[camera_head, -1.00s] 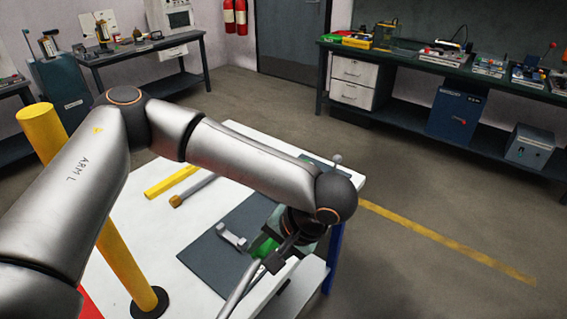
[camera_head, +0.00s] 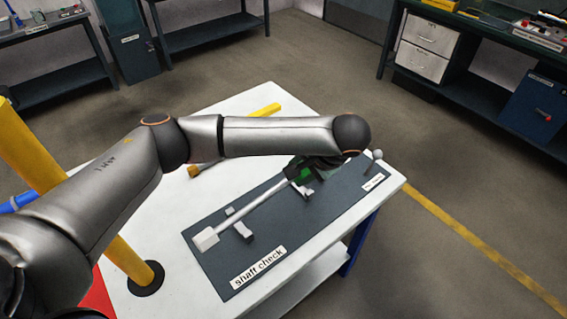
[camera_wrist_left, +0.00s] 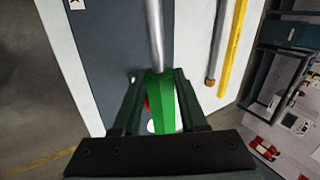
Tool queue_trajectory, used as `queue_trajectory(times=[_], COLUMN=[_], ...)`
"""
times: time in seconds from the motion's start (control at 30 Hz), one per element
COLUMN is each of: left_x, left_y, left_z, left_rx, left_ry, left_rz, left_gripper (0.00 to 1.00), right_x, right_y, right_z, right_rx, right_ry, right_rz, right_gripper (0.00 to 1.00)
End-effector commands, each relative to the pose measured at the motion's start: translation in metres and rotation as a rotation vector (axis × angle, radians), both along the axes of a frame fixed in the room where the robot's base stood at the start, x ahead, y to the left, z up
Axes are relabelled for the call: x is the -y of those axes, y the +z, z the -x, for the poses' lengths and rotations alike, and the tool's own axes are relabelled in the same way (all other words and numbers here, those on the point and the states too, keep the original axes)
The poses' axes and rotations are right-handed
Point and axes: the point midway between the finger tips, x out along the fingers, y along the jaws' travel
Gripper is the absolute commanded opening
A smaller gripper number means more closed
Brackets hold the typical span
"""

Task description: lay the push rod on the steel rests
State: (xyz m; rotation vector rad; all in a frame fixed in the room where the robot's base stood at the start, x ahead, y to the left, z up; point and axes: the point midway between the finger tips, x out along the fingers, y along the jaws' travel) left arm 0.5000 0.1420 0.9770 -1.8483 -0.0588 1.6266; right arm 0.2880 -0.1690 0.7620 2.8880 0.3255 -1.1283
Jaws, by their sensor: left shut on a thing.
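The push rod is a grey steel rod (camera_head: 262,201) with a pale block-like head (camera_head: 205,238) at its left end and a green part (camera_wrist_left: 160,100) at the other. My left gripper (camera_head: 303,168) is shut on the green part; in the left wrist view its fingers (camera_wrist_left: 158,105) flank it. The rod runs slantwise above the dark shaft check mat (camera_head: 218,264). One steel rest (camera_head: 242,231) shows on both sides of the rod near its head. The other rest (camera_head: 304,191) is beside the gripper, partly hidden. I cannot tell whether the rod touches either rest.
The mat lies on a white table (camera_head: 150,220). A yellow bar (camera_head: 255,120) and a grey rod with a brown end (camera_head: 195,171) lie behind my arm. A yellow post (camera_head: 130,258) stands at left. A small round-topped pin (camera_head: 376,156) stands near the mat's right end.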

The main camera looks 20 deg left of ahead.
Motion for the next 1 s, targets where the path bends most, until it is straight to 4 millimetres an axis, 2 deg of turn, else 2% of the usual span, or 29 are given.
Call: queue_trajectory(times=[0.03, 0.13, 0.4, 0.67, 0.87, 1.0], left_x=[-0.005, -0.018, -0.040, -0.041, -0.041, -0.041], left_y=[-0.006, -0.018, -0.037, -0.047, -0.063, -0.079], left_z=[-0.006, -0.016, -0.024, -0.024, -0.024, -0.024], left_rx=[-0.011, -0.007, 0.004, 0.005, 0.006, 0.006], left_ry=[-0.016, -0.051, -0.084, -0.087, -0.086, -0.086], left_rz=[0.004, 0.003, 0.000, -0.001, -0.001, 0.000], left_gripper=[0.00, 0.00, 0.00, 0.00, 0.00, 0.00], right_x=[0.000, 0.000, -0.001, -0.001, -0.001, -0.001], right_y=[0.007, 0.011, 0.014, 0.011, 0.007, -0.010], right_z=[0.001, 0.001, 0.003, 0.003, 0.003, 0.002], right_rx=[-0.001, -0.003, -0.006, -0.006, -0.006, -0.004], right_ry=[-0.001, 0.000, 0.000, 0.000, 0.000, 0.000], right_rz=[-0.001, -0.001, 0.000, -0.001, -0.001, -0.001], right_gripper=[0.55, 0.55, 0.55, 0.55, 0.55, 0.55])
